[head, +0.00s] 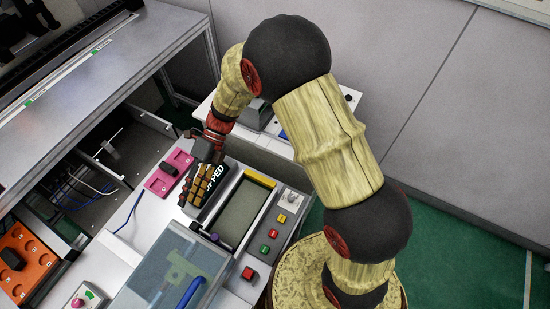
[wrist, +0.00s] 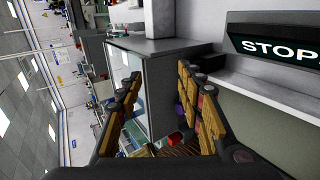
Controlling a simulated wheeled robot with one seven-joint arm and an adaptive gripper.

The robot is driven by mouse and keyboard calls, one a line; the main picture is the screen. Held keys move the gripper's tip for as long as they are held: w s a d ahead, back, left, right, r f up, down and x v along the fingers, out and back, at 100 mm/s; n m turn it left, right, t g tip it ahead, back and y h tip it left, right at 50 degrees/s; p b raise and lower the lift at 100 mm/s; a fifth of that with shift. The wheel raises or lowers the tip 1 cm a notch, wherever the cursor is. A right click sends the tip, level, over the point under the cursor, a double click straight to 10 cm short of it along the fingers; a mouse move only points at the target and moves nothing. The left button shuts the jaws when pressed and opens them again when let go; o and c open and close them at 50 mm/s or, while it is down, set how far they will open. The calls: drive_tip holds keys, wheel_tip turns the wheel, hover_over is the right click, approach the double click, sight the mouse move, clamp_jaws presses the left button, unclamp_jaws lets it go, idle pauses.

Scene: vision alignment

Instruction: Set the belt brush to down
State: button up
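No part is labelled as the belt brush, and I cannot tell which one it is. A pink panel (head: 158,186) with a black knob or lever (head: 169,169) lies on the white bench, just left of my gripper (head: 197,188). The lever's position is too small to read. My gripper is low over the bench beside a dark display (head: 217,186) with white letters ending in "PED"; the arm hides part of it. In the wrist view my gripper (wrist: 160,115) has its fingers spread with nothing between them, and the display (wrist: 275,46) is at upper right.
A clear-covered box (head: 175,270) stands in front. An orange panel (head: 27,262) is at far left, near loose blue cables (head: 85,190).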

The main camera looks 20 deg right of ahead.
drive_tip(key=s+d+r+n+t+h+b, duration=0.2)
drive_tip(key=d+r+n+t, duration=0.2)
drive_tip(key=d+n, duration=0.4)
drive_tip(key=s+d+r+n+t+h+b, duration=0.3)
drive_tip(key=d+r+n+t, duration=0.1)
drive_tip(key=d+n, duration=0.5)
drive_tip(key=s+d+r+n+t+h+b, duration=0.2)
drive_tip(key=d+r+n, duration=0.3)
drive_tip(key=d+n, duration=0.4)
drive_tip(key=shift+s+d+r+t+h+b, duration=0.3)
drive_tip(key=shift+s+t+h+b, duration=0.15)
drive_tip(key=shift+t, duration=0.45)
drive_tip(key=shift+s, duration=0.1)
